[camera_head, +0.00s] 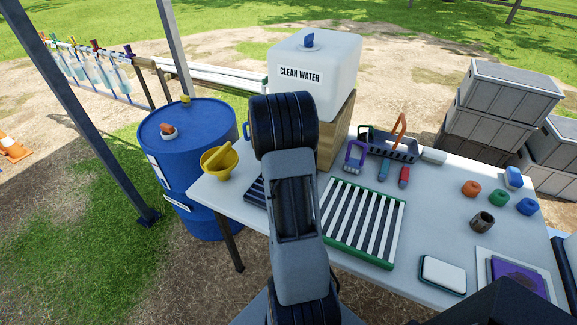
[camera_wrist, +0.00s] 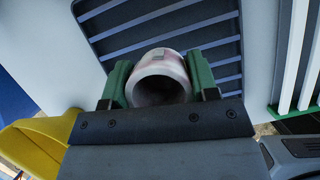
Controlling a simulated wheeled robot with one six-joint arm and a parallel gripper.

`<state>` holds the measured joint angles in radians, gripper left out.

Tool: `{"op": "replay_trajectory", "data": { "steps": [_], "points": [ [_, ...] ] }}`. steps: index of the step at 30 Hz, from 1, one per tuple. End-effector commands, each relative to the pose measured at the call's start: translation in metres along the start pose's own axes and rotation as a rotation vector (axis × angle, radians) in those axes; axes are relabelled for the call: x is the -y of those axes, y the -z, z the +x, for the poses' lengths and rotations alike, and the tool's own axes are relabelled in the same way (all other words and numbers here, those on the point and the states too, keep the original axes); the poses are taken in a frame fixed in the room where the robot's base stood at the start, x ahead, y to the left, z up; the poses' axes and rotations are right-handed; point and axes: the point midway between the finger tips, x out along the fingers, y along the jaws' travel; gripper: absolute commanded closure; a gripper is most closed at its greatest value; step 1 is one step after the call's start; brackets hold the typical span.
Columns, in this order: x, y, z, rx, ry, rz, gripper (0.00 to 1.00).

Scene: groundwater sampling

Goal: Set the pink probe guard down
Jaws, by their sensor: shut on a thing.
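The probe guard (camera_wrist: 178,66) is a pale, pinkish-white hollow cylinder with its open dark end facing the wrist camera. My gripper (camera_wrist: 159,82) is shut on it, with a green finger on each side. A dark blue slatted rack (camera_wrist: 120,17) lies beyond the guard in the wrist view. I cannot tell whether the guard touches the rack or hangs above it. In the head view my arm hides the gripper and the guard, and only the left edge of the dark rack (camera_head: 254,190) shows.
A yellow funnel (camera_head: 220,160) stands at the table's left end, close to my gripper in the wrist view (camera_wrist: 38,135). A green-framed rack with white slats (camera_head: 362,222) lies right of my arm. The clean water tank (camera_head: 335,82) stands behind. A blue barrel (camera_head: 190,135) stands left of the table.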

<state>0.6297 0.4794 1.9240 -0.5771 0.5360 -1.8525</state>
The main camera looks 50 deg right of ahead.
Motion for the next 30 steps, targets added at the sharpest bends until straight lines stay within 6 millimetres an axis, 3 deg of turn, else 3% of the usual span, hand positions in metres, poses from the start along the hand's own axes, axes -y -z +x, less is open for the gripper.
{"op": "replay_trajectory", "data": {
  "steps": [12,20,30],
  "points": [
    [0.0,-0.034,0.013,0.0,0.0,0.0,0.72],
    [0.0,-0.021,0.044,-0.001,0.001,-0.003,0.72],
    [-0.001,-0.02,0.047,0.0,-0.001,-0.002,0.72]
  ]
}}
